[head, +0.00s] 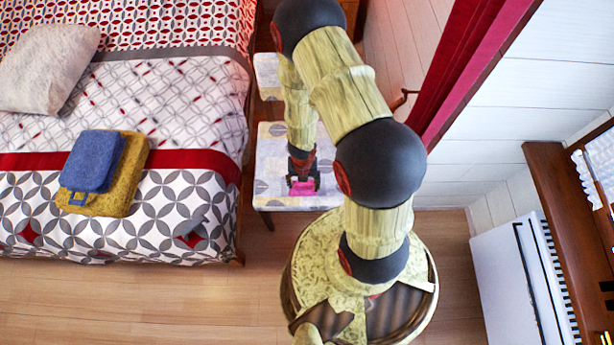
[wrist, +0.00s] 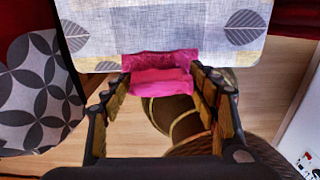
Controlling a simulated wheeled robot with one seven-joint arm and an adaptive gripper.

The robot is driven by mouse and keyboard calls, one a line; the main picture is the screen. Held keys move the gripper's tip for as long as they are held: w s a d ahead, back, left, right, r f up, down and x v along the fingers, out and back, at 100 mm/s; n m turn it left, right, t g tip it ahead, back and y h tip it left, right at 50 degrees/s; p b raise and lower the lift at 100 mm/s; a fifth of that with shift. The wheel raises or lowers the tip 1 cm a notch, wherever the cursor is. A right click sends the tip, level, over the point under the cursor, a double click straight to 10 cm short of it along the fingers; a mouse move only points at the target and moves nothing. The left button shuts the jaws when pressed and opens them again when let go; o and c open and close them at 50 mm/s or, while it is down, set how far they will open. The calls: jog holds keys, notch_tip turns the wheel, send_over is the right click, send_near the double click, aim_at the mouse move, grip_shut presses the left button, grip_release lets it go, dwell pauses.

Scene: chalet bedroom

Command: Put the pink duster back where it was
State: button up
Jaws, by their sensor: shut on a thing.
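The pink duster (head: 301,187) is a small bright pink cloth. In the wrist view the duster (wrist: 160,75) hangs between the two fingers of my gripper (wrist: 163,85), at the near edge of the chair's or bench's pale patterned seat (wrist: 165,30). My gripper (head: 303,180) is shut on the duster and points down over the front part of the seat (head: 272,192) in the head view. I cannot tell whether the duster touches the seat.
The bed (head: 150,215) with a patterned cover stands to the left, with blue (head: 92,160) and mustard (head: 128,185) folded cloths and a pillow (head: 48,68). A red curtain (head: 460,70) and white wall are right of the seat. Wooden floor (head: 150,300) is clear in front.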

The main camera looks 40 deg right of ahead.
jog(key=w+d+f, duration=0.1)
jog(key=f, duration=0.1)
jog(key=w+d+f+b, duration=0.1)
jog(key=w+d+f, duration=0.3)
jog(key=f, duration=0.1)
jog(key=shift+w+d+f, duration=0.1)
jog(key=shift+w+d, duration=0.1)
notch_tip(320, 180, down, 3)
jog(key=b, duration=0.3)
jog(key=shift+f, duration=0.1)
jog(key=shift+c, duration=0.3)
jog(key=o, duration=1.1)
